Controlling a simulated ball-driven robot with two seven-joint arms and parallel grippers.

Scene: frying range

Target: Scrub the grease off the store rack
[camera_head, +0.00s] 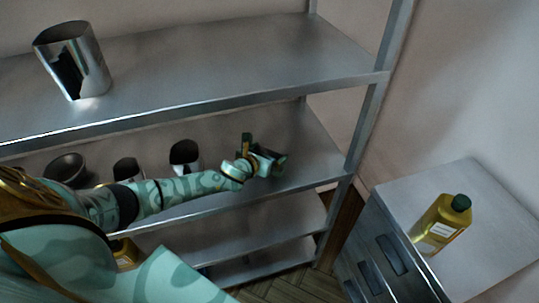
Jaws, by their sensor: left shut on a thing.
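The store rack (230,62) is grey metal with several shelves and fills the left and middle of the head view. My left arm reaches across to the second visible shelf (318,160). My left gripper (264,158) is at the right part of that shelf, shut on a small dark green thing, perhaps a scrubbing pad (279,160). The gripper covers part of it, and I cannot tell whether it touches the shelf. I cannot clearly make out grease on the metal. My right gripper is not in view.
A shiny metal container (88,62) stands on the top shelf. A dark bowl (66,169) and metal cups (185,156) stand on the second shelf, left of the gripper. A yellow bottle (440,226) with a dark green cap stands on a drawer cabinet (480,190) at right.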

